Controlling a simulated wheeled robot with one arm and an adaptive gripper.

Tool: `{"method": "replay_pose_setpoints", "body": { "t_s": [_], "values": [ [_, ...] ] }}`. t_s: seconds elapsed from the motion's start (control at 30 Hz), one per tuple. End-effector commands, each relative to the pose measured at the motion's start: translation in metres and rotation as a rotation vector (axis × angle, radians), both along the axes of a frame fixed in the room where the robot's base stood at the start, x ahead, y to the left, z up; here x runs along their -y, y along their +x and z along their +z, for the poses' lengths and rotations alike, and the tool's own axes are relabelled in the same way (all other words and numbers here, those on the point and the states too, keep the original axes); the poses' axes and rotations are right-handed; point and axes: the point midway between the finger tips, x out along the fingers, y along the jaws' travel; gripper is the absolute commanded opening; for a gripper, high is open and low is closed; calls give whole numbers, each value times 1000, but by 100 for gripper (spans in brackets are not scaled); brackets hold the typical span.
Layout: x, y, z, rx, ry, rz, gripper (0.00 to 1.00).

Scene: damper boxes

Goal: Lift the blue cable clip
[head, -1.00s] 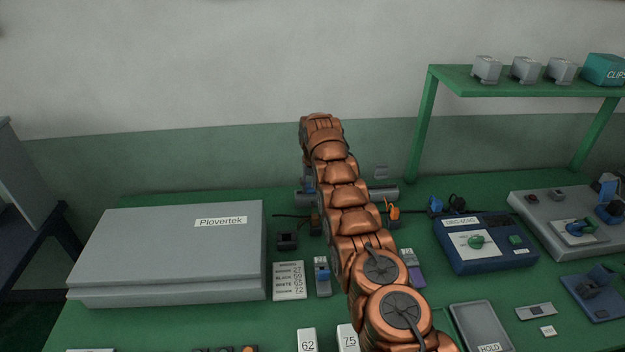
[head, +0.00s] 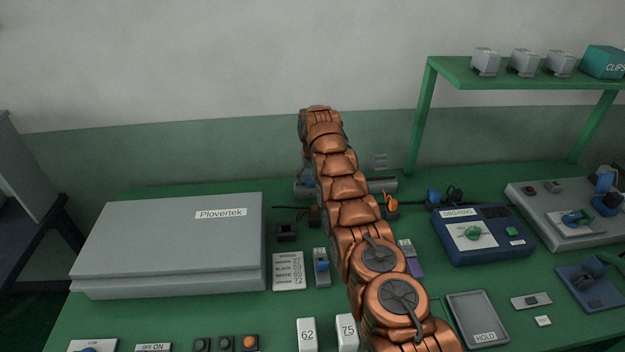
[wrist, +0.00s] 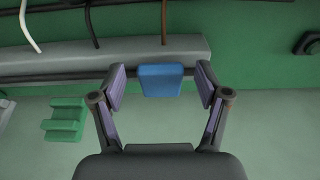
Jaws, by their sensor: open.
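The blue cable clip (wrist: 160,80) is in the middle of the wrist view, against the front of a grey trunking bar (wrist: 50,62). My gripper (wrist: 160,88) is open, with one finger to the left of the clip and one to the right. Gaps show on both sides, and neither finger appears to touch the clip. In the head view, a small blue patch (head: 308,181) shows beside my arm at the grey bar, probably the clip. My gripper's fingers are hidden there behind my arm.
A green clip-shaped block (wrist: 65,120) lies left of my gripper. White, black and brown cables cross above the bar. In the head view, a large grey Plovertek case (head: 170,245) stands left, a blue box (head: 485,250) right, and a green shelf (head: 520,78) at back right.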

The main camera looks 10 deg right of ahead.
Motion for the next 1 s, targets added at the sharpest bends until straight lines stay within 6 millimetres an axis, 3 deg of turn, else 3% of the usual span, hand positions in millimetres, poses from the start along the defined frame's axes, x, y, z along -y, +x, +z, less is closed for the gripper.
{"method": "replay_pose_setpoints", "body": {
  "t_s": [0.27, 0.47, 0.73, 1.0],
  "values": [
    [0, 0, 6, 1, 0, 0, 75],
    [0, -2, 26, 3, 1, 0, 75],
    [0, -8, 66, 4, 1, -1, 75],
    [0, -10, 74, 1, 0, -1, 75]
  ]
}}
